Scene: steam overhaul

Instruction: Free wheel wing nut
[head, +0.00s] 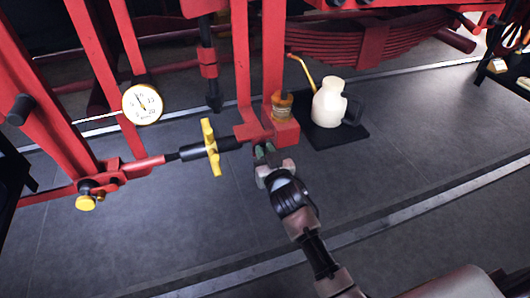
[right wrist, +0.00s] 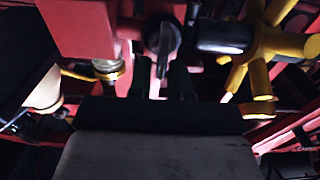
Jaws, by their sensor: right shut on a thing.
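The yellow spoked wheel (head: 211,147) sits on a dark horizontal shaft, left of a red block (head: 284,131). It also shows at the upper right of the right wrist view (right wrist: 262,45). My right gripper (head: 264,153) is at the lower left of the red block, to the right of the wheel. In the right wrist view, its two dark fingers (right wrist: 162,80) are on either side of a small grey wing nut (right wrist: 163,45) and shut on it. The fingers partly hide the nut, and the head view does not show it clearly. My left gripper is out of view.
A cream jug (head: 329,103) stands on a black tray (head: 345,134) to the right, near an amber-and-brass cup (head: 282,106) on the block. A white dial gauge (head: 142,104) and red bars stand at the left. The grey floor in front is clear.

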